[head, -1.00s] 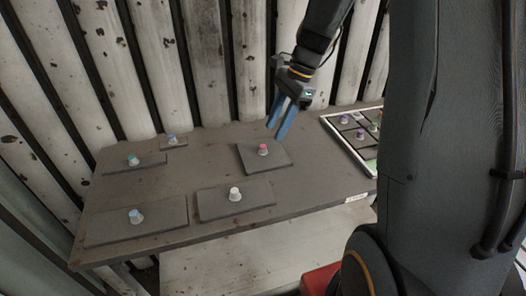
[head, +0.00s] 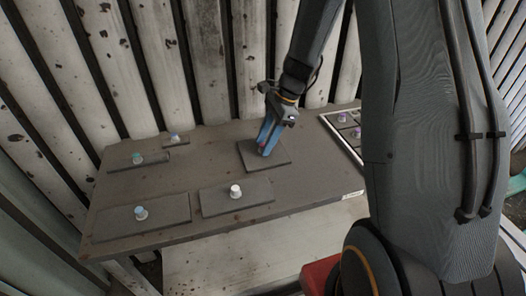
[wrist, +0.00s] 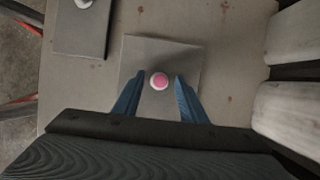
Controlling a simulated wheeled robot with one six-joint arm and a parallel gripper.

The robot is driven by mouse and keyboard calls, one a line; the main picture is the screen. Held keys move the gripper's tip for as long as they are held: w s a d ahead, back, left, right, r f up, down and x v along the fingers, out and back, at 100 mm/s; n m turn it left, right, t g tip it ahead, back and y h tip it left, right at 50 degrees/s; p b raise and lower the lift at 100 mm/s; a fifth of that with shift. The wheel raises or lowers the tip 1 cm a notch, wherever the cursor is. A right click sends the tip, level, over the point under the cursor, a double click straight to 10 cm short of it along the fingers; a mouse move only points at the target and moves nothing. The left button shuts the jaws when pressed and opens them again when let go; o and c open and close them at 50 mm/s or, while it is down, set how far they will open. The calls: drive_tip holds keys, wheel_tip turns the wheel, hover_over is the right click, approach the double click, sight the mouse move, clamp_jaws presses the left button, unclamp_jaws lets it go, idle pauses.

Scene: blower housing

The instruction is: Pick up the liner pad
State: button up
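A flat grey pad (head: 252,155) with a pink-topped knob lies on the grey table; it also shows in the wrist view (wrist: 185,56). I cannot tell from a label which pad is the liner pad. My gripper (head: 264,151) has blue fingers and reaches down over this pad. In the wrist view my gripper (wrist: 160,92) is open, with one finger on each side of the pink knob (wrist: 159,81) and gaps between. In the head view the fingers mostly hide the knob.
Other knobbed pads lie on the table: a white-knobbed one (head: 258,195), a blue-knobbed one (head: 170,213), a teal-knobbed one (head: 118,163) and a small one at the back (head: 184,141). A compartmented tray (head: 330,122) is at the right. A slatted wall stands behind.

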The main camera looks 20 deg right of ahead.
drive_tip(key=shift+c, duration=0.4)
clamp_jaws()
drive_tip(key=shift+r, duration=0.1)
wheel_tip(320, 180, up, 15)
drive_tip(key=p, duration=0.2)
drive_tip(key=shift+p, duration=0.3)
